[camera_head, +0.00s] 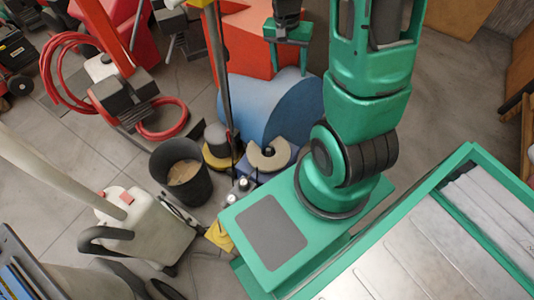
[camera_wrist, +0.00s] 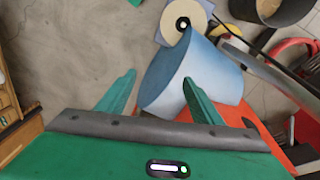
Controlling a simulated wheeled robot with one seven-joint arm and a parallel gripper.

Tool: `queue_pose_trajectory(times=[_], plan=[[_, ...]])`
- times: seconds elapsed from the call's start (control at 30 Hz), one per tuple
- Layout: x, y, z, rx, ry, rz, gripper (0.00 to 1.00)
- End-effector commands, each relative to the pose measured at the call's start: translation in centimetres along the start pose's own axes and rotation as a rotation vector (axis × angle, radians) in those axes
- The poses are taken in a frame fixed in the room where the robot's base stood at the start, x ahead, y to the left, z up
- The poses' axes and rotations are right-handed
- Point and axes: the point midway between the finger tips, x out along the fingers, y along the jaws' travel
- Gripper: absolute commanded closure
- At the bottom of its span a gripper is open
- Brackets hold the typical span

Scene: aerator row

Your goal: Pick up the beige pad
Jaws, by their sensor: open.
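The beige pad (camera_head: 270,157) is a flat round disc with a dark centre. In the camera_head view it lies low in front of the big blue drum, partly cut off by a dark shape at its middle. My gripper (camera_head: 288,58) is above and behind the blue drum in the camera_head view. In the wrist view its two green fingers (camera_wrist: 159,78) are apart, with the drum seen between and beyond them. It is empty and apart from the pad.
The blue drum (camera_head: 262,105) and a red-orange body (camera_head: 250,45) stand close under my gripper. A dark bucket (camera_head: 180,172) is left of the pad, beside a yellow-based grey machine (camera_head: 217,142). Red hose coils (camera_head: 65,70) lie at upper left. Open floor shows at right.

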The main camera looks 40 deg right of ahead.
Motion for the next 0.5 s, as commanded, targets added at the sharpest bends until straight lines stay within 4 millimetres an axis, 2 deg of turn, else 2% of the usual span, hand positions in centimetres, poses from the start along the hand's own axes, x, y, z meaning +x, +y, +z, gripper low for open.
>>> queue_pose_trajectory(times=[0.03,0.27,0.5], plan=[[1.8,-1.0,-0.1,0.017,-0.006,0.005,0.40],[9.4,-5.6,-0.5,0.135,-0.013,-0.008,0.40],[18.2,-9.8,1.1,0.271,-0.041,-0.035,0.40]])
